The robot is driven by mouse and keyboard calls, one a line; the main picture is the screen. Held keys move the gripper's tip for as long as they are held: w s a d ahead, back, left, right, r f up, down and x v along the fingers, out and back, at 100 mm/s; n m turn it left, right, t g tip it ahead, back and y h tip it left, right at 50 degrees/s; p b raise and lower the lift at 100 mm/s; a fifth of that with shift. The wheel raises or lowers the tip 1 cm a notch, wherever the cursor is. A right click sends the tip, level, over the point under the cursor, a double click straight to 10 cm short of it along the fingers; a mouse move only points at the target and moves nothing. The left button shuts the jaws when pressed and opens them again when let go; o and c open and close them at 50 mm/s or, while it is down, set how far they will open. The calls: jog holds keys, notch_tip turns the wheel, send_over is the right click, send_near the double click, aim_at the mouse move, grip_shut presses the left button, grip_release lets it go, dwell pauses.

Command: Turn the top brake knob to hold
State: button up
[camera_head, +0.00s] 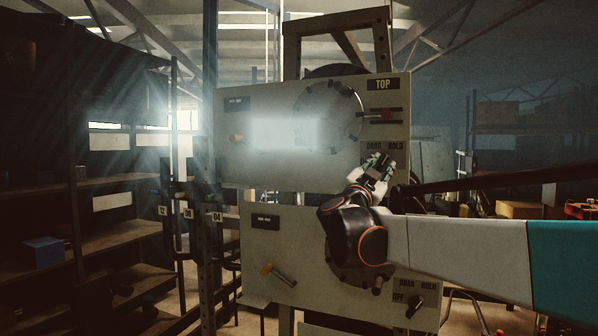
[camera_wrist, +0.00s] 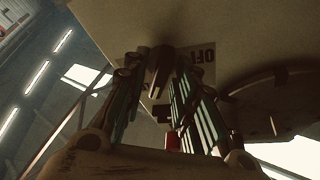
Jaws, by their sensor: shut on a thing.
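The upper panel (camera_head: 235,165) carries a TOP plate (camera_head: 383,84) and, at its lower right, the DRAG and HOLD labels (camera_head: 384,146). My gripper (camera_head: 379,163) is at the panel just below these labels and covers the top brake knob in the head view. In the wrist view the dark knob (camera_wrist: 159,70) sits between the fingertips of my gripper (camera_wrist: 160,76), which are shut on it. An OFF label (camera_wrist: 208,56) shows beside it. I cannot tell which mark the knob points to.
A large dark wheel (camera_wrist: 270,105) is close to my gripper. Shelves (camera_head: 110,240) stand left.

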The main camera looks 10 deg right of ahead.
dwell(0.3)
jog(key=o, duration=0.8)
jog(key=shift+c, duration=0.2)
jog(key=v, duration=1.2)
jog(key=shift+a, duration=0.15)
